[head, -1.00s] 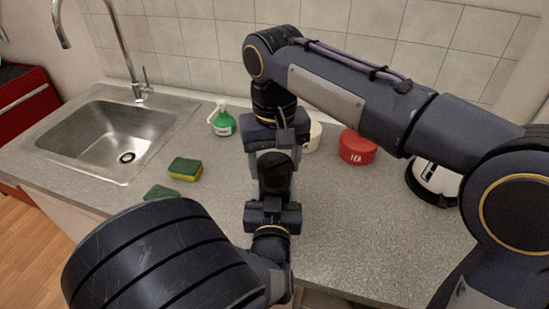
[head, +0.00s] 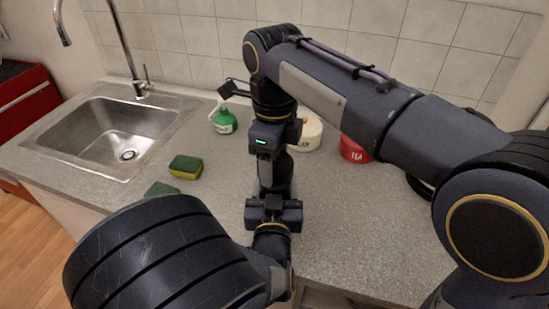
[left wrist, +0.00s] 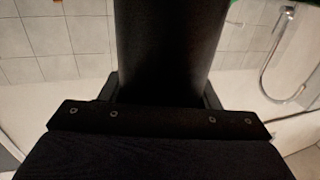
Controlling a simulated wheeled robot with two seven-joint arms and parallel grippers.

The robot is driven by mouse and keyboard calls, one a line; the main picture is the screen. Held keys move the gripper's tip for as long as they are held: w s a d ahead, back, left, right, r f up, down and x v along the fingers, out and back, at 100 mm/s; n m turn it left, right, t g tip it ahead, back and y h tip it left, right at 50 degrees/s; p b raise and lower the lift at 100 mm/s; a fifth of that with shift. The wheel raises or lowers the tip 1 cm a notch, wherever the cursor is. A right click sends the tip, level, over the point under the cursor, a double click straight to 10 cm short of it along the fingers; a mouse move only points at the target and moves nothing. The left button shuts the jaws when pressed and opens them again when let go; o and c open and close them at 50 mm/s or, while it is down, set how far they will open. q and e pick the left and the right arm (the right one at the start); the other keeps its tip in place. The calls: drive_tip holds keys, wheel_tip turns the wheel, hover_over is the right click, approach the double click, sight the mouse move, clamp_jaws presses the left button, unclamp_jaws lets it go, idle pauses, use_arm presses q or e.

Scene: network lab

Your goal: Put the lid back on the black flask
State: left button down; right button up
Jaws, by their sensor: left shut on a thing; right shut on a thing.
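The black flask (left wrist: 168,45) fills the middle of the left wrist view, between the fingers of my left gripper (left wrist: 160,92). That gripper is shut on the flask. In the head view my left gripper's body shows low in the middle, over the front of the counter. My right gripper (head: 277,178) points down from above, just over the left one, with its jaws shut on a dark thing that appears to be the lid. The lid and the flask's mouth are mostly hidden, so I cannot tell whether they touch.
The counter (head: 350,225) is clear at right front. A green bottle (head: 225,121), a white canister (head: 308,133) and a red tea canister (head: 354,149) stand behind. Sponges (head: 186,166) lie at left, beside the sink (head: 95,135). My right arm hides most of the white-and-black appliance at right.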

drive_tip(key=m, duration=0.5)
drive_tip(key=shift+m, duration=1.2)
drive_tip(key=o, duration=1)
drive_tip(key=shift+r, duration=2.25)
drive_tip(key=shift+c, duration=0.3)
